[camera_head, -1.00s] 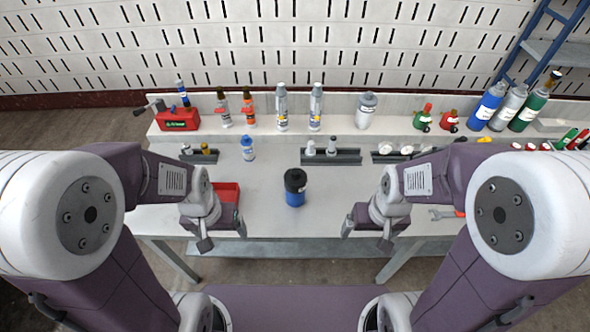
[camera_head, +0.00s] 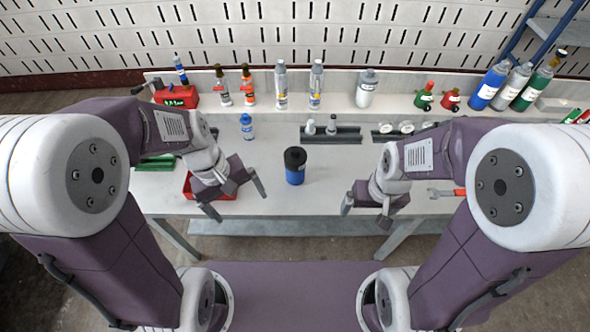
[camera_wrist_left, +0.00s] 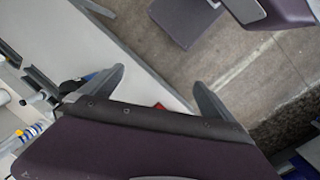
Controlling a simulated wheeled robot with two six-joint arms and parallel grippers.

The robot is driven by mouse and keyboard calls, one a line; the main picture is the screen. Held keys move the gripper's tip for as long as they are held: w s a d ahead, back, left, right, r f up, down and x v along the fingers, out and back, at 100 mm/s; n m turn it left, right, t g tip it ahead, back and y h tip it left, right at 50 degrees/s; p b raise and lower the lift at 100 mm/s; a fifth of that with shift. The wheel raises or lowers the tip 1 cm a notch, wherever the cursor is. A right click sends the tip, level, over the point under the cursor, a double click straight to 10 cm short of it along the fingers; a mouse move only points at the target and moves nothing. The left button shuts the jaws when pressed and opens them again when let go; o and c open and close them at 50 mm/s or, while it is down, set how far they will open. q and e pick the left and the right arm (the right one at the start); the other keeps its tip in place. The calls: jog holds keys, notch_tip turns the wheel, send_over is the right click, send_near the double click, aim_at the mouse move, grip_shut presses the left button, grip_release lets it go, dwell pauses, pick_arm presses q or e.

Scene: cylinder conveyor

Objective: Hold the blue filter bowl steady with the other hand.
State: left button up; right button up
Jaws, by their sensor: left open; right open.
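The blue filter bowl (camera_head: 295,177) stands upright near the middle of the bench in the head view, with a black top on it. My left gripper (camera_head: 240,203) is open and empty to its left, with a clear gap between its right finger and the bowl. My right gripper (camera_head: 366,216) is open and empty to the right of the bowl, near the bench's front edge. In the left wrist view, the left fingers (camera_wrist_left: 158,88) are spread apart, and a blue and black thing (camera_wrist_left: 92,76), likely the bowl, is partly hidden behind one finger.
A red tray (camera_head: 190,187) lies partly under my left gripper. A blue-capped bottle (camera_head: 247,127) and dark racks (camera_head: 331,138) stand behind the bowl. A wrench (camera_head: 441,193) lies at the right. Bottles and tubes line the back shelf. The bench around the bowl is clear.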

pick_arm(q)
jog(key=w+d+n+g+h+b, duration=0.1)
jog(key=w+d+n+h+b, duration=0.1)
jog(key=w+d+n+h, duration=0.45)
jog(key=n+h+b, duration=0.2)
send_over(288, 171)
jog(key=s+a, duration=0.2)
jog(key=a, duration=0.1)
jog(key=f, duration=0.1)
jog(key=w+a+f+n+b, duration=0.1)
jog(key=f, duration=0.3)
jog(key=w+a+f+n+h+b, duration=0.1)
jog(key=w+f, duration=0.1)
jog(key=f, duration=0.2)
jog(key=w+a+f+n+t, duration=0.1)
jog(key=a+f, duration=0.1)
jog(key=f, duration=0.2)
jog(key=shift+w+a+n+h+b, duration=0.15)
jog(key=shift+n+h+b, duration=0.1)
jog(key=shift+n+b, duration=0.15)
jog(key=shift+a+f, duration=0.1)
jog(key=b+x, duration=0.3)
jog(key=x, duration=0.5)
jog(key=shift+b+x, duration=0.4)
jog(key=shift+x, duration=0.6)
